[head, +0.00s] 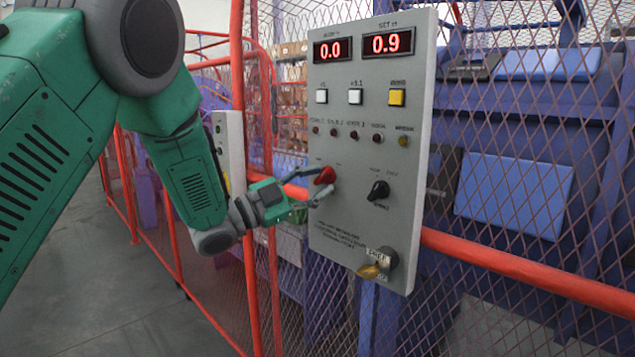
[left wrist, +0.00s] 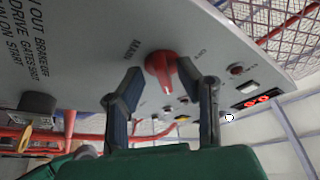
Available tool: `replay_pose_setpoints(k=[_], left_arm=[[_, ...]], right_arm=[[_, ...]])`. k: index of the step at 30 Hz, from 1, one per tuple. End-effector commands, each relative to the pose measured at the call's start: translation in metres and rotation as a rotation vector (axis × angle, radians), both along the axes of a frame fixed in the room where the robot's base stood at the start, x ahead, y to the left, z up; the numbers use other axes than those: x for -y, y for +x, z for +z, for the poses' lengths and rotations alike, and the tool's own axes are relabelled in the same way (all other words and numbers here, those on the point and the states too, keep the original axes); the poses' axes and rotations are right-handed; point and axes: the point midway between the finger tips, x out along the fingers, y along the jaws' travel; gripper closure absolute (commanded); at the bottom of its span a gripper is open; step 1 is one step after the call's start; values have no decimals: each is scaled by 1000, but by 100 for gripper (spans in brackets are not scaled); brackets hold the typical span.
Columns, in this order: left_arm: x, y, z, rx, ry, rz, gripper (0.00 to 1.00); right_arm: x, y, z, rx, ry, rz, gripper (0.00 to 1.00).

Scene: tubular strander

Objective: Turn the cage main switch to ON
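The red rotary switch knob (head: 325,176) sits on the left part of the grey control panel (head: 350,230). It also shows in the left wrist view (left wrist: 162,70), with its grip bar between my fingers; small lettering beside it is hard to read. My left gripper (head: 312,188) is at the knob, coming from the left. In the left wrist view its two fingers (left wrist: 170,84) are spread apart, one on each side of the knob, with visible gaps. Contact cannot be made out. My right gripper is not in view.
A black selector knob (head: 378,190) is right of the red one, and a key switch with a brass key (head: 378,266) is below. Several lamps and buttons (head: 355,97) and two red displays (head: 388,43) are above. Red rails (head: 530,274) and mesh fencing surround the panel.

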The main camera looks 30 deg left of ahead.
Motion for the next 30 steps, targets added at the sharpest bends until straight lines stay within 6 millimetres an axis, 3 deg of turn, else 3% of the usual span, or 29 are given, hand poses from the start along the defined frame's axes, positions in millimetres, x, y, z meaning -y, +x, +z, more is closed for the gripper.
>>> replay_pose_setpoints(k=[10,21,30], left_arm=[[-8,-9,-1,2,-3,3,70],[-51,-66,-23,1,-4,3,70],[-69,-90,-32,0,-2,1,70]], right_arm=[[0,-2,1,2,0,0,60],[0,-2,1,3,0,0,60],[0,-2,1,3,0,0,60]])
